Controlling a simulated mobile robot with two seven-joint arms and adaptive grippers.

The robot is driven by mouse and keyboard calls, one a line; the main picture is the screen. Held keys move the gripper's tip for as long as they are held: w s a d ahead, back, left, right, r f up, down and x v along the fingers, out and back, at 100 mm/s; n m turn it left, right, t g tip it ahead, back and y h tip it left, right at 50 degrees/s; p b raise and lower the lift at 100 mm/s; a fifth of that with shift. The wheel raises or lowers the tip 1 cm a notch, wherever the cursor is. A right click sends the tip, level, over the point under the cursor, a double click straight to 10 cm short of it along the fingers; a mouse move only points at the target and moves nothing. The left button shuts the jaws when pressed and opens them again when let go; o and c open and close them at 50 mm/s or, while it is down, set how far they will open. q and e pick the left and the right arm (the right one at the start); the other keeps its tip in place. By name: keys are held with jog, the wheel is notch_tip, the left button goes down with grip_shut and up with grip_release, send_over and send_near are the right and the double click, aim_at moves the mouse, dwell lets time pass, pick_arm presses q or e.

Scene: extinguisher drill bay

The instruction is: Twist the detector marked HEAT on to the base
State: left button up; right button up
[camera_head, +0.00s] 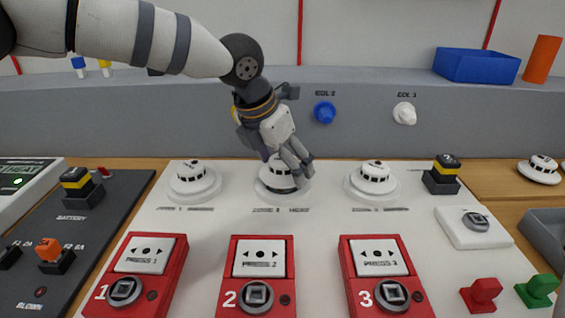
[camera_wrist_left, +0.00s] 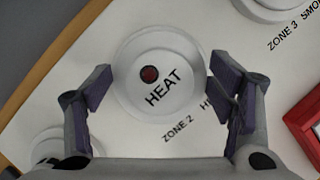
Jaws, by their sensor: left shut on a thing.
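The white detector marked HEAT (camera_wrist_left: 160,72) sits at the ZONE 2 place, with a dark red spot beside its lettering. In the head view the detector (camera_head: 280,173) is on the round white base (camera_head: 283,195) in the middle of the pale panel. My left gripper (camera_head: 289,169) comes down from above and is shut on the detector, one finger on each side of it. I cannot tell whether the detector is locked on the base, and the fingers hide part of it. My right gripper is not in view.
The left detector (camera_head: 191,178) and right detector (camera_head: 373,178) stand on either side. Red call points (camera_head: 258,300) line the front. Another detector (camera_head: 540,168) lies on the wooden table at the far right. A blue bin (camera_head: 477,66) stands on the ledge behind.

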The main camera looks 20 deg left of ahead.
pick_arm(q)
jog(key=shift+f, duration=0.75)
dwell(0.6)
jog(key=shift+f+m, duration=0.1)
jog(key=shift+m, duration=0.2)
jog(key=shift+m+h+b, duration=0.3)
jog(key=shift+m, duration=0.2)
jog(key=shift+m+g, duration=0.3)
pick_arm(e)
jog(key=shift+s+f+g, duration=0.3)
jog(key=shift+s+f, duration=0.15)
pick_arm(q)
jog(key=shift+f+m+h+b, duration=0.1)
jog(key=shift+m+h+b, duration=0.2)
jog(key=shift+m, duration=0.4)
jog(key=shift+m+g, duration=0.3)
jog(key=shift+m, duration=0.1)
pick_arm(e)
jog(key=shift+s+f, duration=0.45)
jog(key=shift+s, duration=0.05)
